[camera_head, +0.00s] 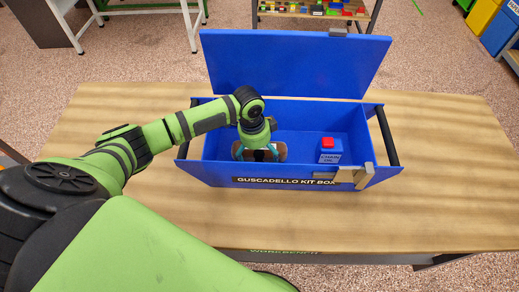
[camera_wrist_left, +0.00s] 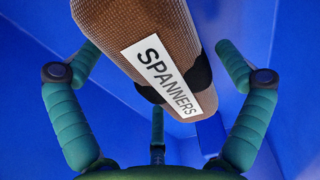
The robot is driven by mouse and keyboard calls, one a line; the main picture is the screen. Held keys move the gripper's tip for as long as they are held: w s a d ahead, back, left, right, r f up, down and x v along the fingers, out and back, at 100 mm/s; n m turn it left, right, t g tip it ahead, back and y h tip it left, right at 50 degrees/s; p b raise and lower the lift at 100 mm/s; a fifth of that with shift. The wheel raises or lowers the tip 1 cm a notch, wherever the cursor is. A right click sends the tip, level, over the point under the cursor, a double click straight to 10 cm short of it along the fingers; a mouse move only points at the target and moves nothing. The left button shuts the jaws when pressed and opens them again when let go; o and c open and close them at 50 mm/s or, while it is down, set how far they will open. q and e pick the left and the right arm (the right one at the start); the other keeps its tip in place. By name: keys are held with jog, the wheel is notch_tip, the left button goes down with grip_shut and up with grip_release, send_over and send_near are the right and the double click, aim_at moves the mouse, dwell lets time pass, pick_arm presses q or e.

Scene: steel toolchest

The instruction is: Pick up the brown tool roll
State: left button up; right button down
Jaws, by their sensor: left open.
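The brown tool roll (camera_wrist_left: 128,30) lies inside the open blue kit box (camera_head: 215,172), with a white "SPANNERS" label and a dark strap. In the head view only brown parts of the tool roll (camera_head: 282,151) show on either side of my left gripper (camera_head: 258,153), which reaches down into the box from above. In the left wrist view my left gripper (camera_wrist_left: 157,50) is open, its green fingers spread on both sides of the roll with gaps between. The roll's far end is cut off by the picture edge. My right gripper is in neither view.
A blue container with a red cap, labelled "CHAIN OIL" (camera_head: 329,152), stands in the box's right part. The box lid (camera_head: 295,65) is raised at the back. The wooden table (camera_head: 440,150) is clear around the box.

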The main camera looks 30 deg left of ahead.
pick_arm(q)
jog(key=shift+r, duration=0.1)
jog(key=c, duration=1.3)
jog(key=shift+s, duration=0.1)
